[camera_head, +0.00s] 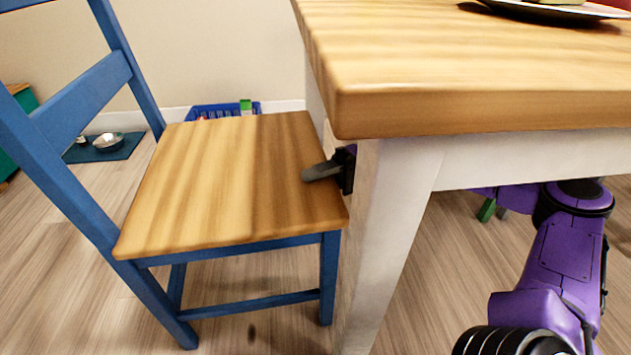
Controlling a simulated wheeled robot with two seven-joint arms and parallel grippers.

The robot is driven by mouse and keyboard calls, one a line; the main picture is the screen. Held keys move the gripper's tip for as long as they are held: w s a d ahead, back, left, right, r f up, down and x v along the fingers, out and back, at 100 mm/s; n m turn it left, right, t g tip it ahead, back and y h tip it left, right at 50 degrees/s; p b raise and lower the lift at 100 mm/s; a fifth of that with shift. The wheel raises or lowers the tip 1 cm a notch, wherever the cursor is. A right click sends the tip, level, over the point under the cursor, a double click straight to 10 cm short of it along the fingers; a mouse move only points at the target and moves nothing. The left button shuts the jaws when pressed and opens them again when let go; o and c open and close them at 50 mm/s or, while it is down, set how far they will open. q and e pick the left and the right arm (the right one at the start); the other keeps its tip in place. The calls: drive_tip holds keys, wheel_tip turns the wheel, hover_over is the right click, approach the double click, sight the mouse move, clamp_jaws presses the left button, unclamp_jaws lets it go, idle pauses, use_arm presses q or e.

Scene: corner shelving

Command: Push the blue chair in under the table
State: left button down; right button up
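The blue chair (82,101) stands left of the table, with a blue frame and a striped wooden seat (225,175). Its backrest is on the left and the seat's right edge is close to the near table leg (385,225). The table (470,70) has a thick wooden top and white legs. My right arm reaches in from the right, under the table top and behind the leg. My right gripper (322,170) shows at the seat's right edge, a grey finger over the seat. The leg hides the rest, and contact is unclear. My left gripper is out of view.
A plate (545,10) sits on the table top. A blue basket (222,110) stands by the wall behind the chair. A bowl (108,141) rests on a dark mat at the left. The wooden floor around the chair's front is clear.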

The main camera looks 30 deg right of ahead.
clamp_jaws()
drive_tip(key=shift+w, duration=0.1)
idle(1.1)
